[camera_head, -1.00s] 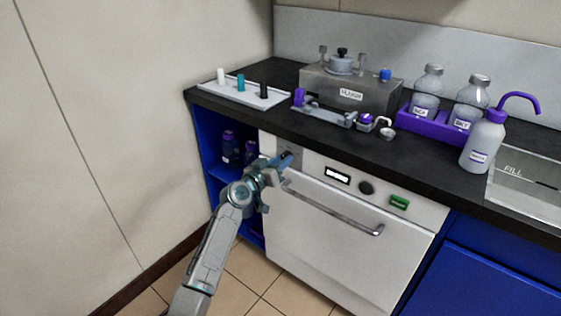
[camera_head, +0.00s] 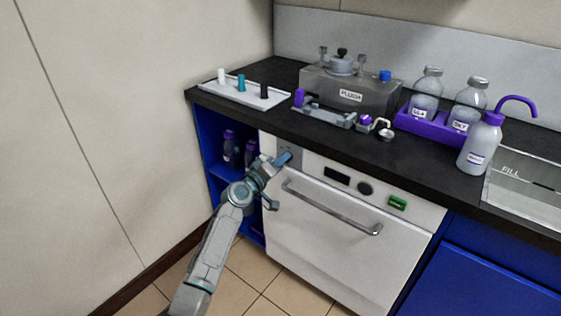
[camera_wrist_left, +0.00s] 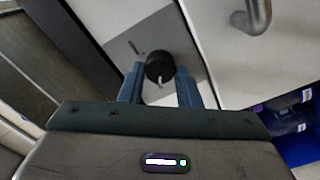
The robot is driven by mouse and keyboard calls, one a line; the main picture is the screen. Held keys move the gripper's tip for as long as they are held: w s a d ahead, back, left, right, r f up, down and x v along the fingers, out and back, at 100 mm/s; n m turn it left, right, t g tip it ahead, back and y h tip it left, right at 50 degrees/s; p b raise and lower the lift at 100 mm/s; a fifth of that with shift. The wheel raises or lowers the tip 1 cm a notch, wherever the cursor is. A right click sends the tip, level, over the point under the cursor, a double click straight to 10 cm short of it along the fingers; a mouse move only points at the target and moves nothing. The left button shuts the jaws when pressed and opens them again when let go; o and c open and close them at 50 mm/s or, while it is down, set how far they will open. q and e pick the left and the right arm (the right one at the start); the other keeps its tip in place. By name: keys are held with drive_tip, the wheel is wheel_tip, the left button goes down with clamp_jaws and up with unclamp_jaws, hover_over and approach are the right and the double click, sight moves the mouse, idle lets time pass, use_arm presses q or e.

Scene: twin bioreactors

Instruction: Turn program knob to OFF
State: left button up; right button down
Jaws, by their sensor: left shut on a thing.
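The program knob (camera_wrist_left: 160,66) is a round black knob with a pale pointer line, on a grey plate at the left end of the white machine's front panel. In the wrist view its pointer is toward the bottom of the picture. Small marks on the plate are too small to read. My left gripper (camera_head: 284,159) is shut on the knob; in the wrist view its two blue fingers (camera_wrist_left: 160,88) stand on either side of it. In the head view the gripper hides the knob. My right gripper is not in view.
The machine's panel has a dark display (camera_head: 337,175), a dark round dial (camera_head: 365,188) and a green switch (camera_head: 397,202). A bar handle (camera_head: 335,209) crosses the door below. A blue open shelf (camera_head: 212,150) holding bottles is to the left. The black counter (camera_head: 330,142) overhangs above.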

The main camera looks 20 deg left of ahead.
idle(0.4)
use_arm(q)
drive_tip(key=o, duration=0.7)
drive_tip(key=shift+o, duration=1.3)
drive_tip(key=v, duration=1.1)
